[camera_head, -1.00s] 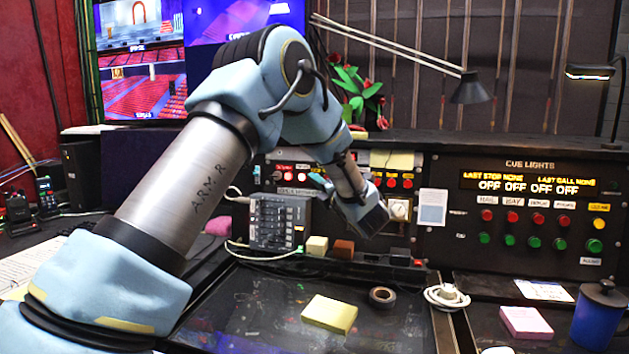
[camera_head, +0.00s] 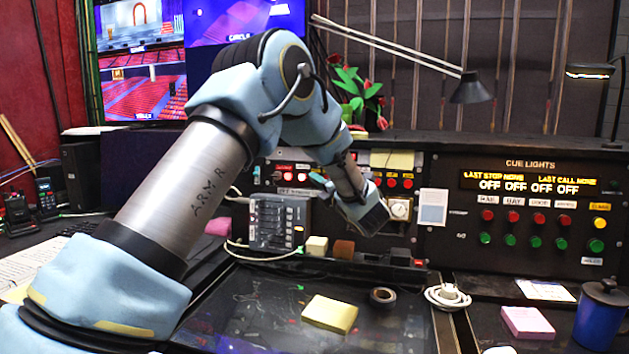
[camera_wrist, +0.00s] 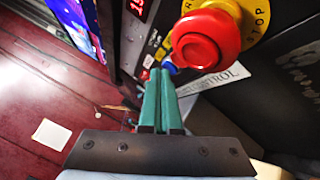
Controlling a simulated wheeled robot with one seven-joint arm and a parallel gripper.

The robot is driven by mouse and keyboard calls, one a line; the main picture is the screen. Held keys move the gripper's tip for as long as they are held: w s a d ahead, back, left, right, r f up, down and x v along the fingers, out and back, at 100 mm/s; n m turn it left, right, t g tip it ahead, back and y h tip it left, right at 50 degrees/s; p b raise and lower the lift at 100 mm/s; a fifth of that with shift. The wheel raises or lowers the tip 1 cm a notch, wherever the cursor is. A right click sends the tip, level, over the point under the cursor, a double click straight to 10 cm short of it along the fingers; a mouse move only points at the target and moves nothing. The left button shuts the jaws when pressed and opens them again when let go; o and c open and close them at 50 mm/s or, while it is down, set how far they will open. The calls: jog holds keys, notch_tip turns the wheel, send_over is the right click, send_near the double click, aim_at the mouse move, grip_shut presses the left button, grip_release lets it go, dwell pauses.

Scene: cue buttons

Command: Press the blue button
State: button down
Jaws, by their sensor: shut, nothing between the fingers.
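The blue button (camera_wrist: 170,67) is small and partly visible in the wrist view, just beyond and right of the fingertips. It sits on a dark panel below a large red mushroom button (camera_wrist: 203,40). My gripper (camera_wrist: 160,72) has two green fingers pressed together with nothing between them. The fingertips overlap the blue button's edge in the wrist view, and I cannot tell whether they touch it. In the head view my gripper's dark body (camera_head: 366,212) is in front of the console, its fingers are not clearly seen, and I cannot make out the blue button.
The red mushroom button has a yellow STOP ring (camera_wrist: 257,22) and stands close to my fingers. In the head view a cue-light panel (camera_head: 455,215) with red and green buttons is at the right. A small mixer (camera_head: 278,222) is left of my gripper, and a yellow pad (camera_head: 330,313) lies below.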

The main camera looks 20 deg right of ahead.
jog(key=shift+s+a+r+b, duration=0.15)
jog(key=shift+s+a+b, duration=0.35)
jog(key=shift+s+b, duration=0.2)
jog(key=shift+s+a+r+b, duration=0.2)
jog(key=shift+s+a+b, duration=0.6)
jog(key=shift+s, duration=0.15)
jog(key=shift+s+a+r+b, duration=0.15)
jog(key=shift+s+a+b, duration=0.55)
jog(key=shift+s+a, duration=0.15)
